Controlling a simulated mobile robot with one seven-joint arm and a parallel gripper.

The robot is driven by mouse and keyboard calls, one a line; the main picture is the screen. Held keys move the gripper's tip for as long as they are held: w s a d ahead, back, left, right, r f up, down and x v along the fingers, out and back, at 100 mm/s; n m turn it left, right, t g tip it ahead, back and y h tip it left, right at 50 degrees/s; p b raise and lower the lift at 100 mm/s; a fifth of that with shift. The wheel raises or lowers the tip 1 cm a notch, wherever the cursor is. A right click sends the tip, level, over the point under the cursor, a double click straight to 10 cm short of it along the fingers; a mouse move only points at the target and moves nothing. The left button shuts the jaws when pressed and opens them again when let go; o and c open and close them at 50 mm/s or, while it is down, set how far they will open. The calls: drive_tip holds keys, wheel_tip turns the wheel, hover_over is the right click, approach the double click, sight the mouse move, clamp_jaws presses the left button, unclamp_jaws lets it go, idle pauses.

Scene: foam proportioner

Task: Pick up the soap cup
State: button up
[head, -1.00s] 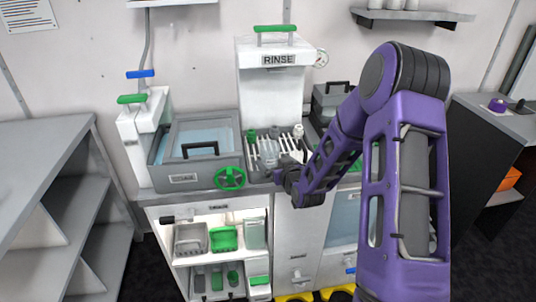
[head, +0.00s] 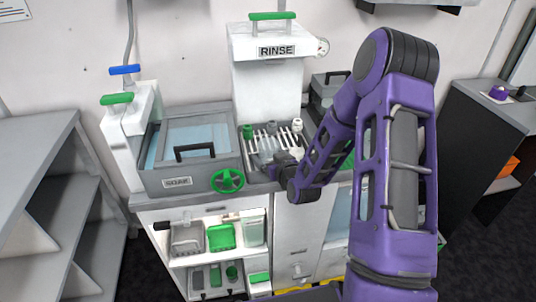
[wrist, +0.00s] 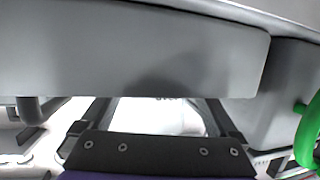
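I cannot tell for sure which item is the soap cup. A pale, translucent cup-like container (head: 252,228) stands on the lit upper shelf, right of a green basket (head: 221,236). My gripper (head: 262,167) is at the front left of the slatted rinse tray (head: 270,140), partly hidden by its own wrist. In the wrist view its two dark fingers (wrist: 156,116) stand apart with a bright white area between them, and nothing is seen held. A large smooth grey surface fills the top of that view, close to the fingers.
A grey lidded basin (head: 190,155) with a green handwheel (head: 228,180) is left of my gripper; the wheel also shows in the wrist view (wrist: 308,132). Small green and white fittings stand on the rinse tray. A grey basket (head: 187,239) is on the upper shelf.

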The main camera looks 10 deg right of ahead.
drive_tip(key=c, duration=1.1)
drive_tip(key=shift+r, duration=0.1)
